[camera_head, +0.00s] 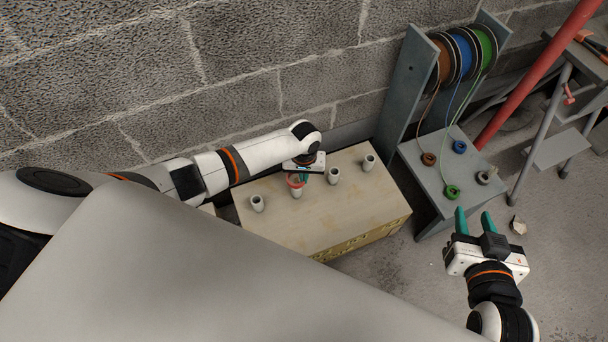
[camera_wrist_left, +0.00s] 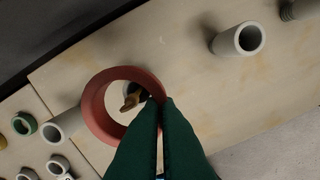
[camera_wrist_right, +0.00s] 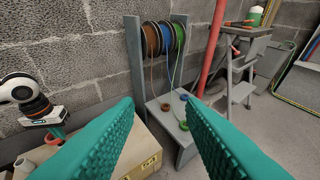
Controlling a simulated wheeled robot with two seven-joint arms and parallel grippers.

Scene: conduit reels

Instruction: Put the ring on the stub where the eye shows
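My left gripper (camera_head: 303,176) is shut on the red ring (camera_wrist_left: 98,125), its green fingertips (camera_wrist_left: 160,103) pinching the wall. The ring is at the top of the second stub from the left (camera_head: 297,192) on the pale box. Through its hole, the left wrist view shows a pale rim and a brass-coloured piece (camera_wrist_left: 132,97), perhaps the eye. I cannot tell whether the ring is around the stub or just above it. Other stubs stand at left (camera_head: 257,204) and right (camera_head: 333,176), (camera_head: 369,162). My right gripper (camera_head: 475,222) is open and empty, right of the box.
The pale box (camera_head: 305,230) stands against a block wall. A grey stand (camera_head: 425,176) holds brown, blue and green reels (camera_head: 462,55), with brown (camera_head: 429,159), blue (camera_head: 459,146), green (camera_head: 452,192) and grey (camera_head: 483,178) rings on its ledge. A red pole (camera_head: 535,75) leans behind.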

